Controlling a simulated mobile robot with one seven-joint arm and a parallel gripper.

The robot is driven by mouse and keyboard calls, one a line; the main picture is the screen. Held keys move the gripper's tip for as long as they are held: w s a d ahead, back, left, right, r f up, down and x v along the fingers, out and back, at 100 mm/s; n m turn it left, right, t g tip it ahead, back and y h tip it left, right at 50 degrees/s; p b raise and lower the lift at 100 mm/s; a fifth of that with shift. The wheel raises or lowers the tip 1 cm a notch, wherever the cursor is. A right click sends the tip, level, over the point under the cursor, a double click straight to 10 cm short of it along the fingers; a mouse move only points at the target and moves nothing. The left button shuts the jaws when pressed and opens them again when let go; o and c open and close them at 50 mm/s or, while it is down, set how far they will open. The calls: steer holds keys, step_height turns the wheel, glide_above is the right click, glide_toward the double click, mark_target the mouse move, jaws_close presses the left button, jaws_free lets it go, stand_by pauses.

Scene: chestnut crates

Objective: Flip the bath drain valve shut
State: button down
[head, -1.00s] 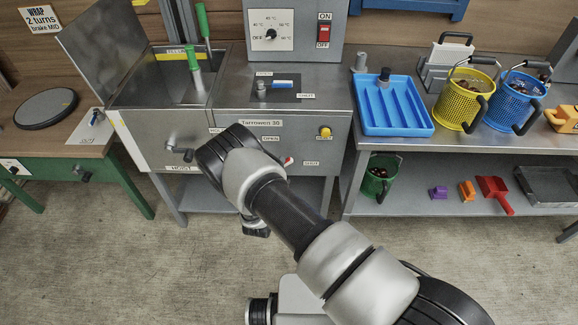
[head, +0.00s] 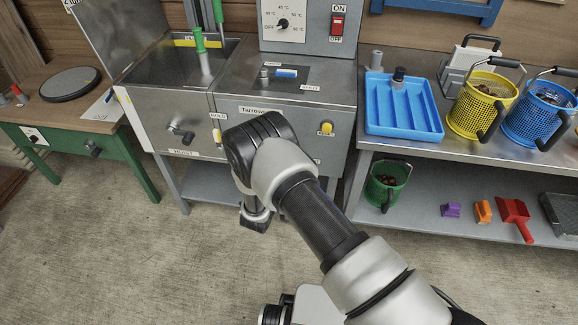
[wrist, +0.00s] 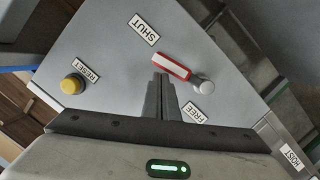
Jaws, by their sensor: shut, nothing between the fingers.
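The drain valve's red-and-white lever (wrist: 172,66) shows in the wrist view on the grey metal front panel. It slants up and left from a round silver pivot (wrist: 204,85). A label reading SHUT (wrist: 145,29) lies farther up-left, apart from the lever. My gripper (wrist: 162,77) is shut and empty, its dark fingertips just below the lever's left half. I cannot tell whether they touch it. In the head view my arm hides this lever and my fingertips.
A yellow RESET button (wrist: 73,83) and a label like FREE (wrist: 197,112) are near. In the head view, a crank (head: 181,134) and a pale handle (head: 217,137) sit on the bath front. A blue tray (head: 403,128) and baskets stand right.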

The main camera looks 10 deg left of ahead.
steer(key=shift+d+f+b, duration=0.5)
steer(key=shift+f+b, duration=0.4)
steer(key=shift+b, duration=0.15)
steer(key=shift+d+f, duration=0.2)
